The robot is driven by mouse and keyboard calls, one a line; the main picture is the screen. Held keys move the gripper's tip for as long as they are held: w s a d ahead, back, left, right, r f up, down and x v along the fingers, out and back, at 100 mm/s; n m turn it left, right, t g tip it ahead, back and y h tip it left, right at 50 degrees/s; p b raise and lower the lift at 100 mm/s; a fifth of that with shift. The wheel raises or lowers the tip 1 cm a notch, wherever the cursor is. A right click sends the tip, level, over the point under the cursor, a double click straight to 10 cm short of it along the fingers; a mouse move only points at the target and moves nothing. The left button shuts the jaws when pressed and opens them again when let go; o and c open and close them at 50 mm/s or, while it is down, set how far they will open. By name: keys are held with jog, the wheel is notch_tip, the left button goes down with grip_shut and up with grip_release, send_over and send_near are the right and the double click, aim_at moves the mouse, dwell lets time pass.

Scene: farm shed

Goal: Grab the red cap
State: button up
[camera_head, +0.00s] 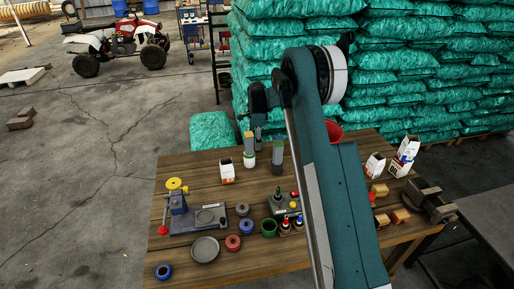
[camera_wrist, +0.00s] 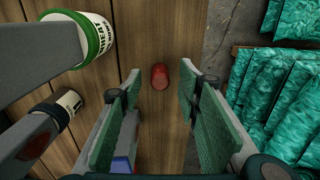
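The red cap (camera_wrist: 160,76) is a small red rounded piece on the wooden table (camera_wrist: 157,25) in the wrist view. It lies between and beyond my gripper's (camera_wrist: 159,82) two green-padded fingers, which are wide apart and empty. The fingers do not visibly touch it. In the head view my gripper is small and dark at the far side of the table, and its fingers are hard to make out. I cannot pick out the cap there; my arm covers part of the table.
In the wrist view, a white container with a green rim (camera_wrist: 88,38) and a smaller labelled one (camera_wrist: 68,100) stand left of my gripper. Teal sacks (camera_wrist: 268,85) lie beyond the table edge at right. In the head view, a vise (camera_head: 428,200) sits at the table's right.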

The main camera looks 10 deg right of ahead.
jog(key=shift+f, duration=1.05)
jog(key=shift+c, duration=0.7)
jog(key=c, duration=0.7)
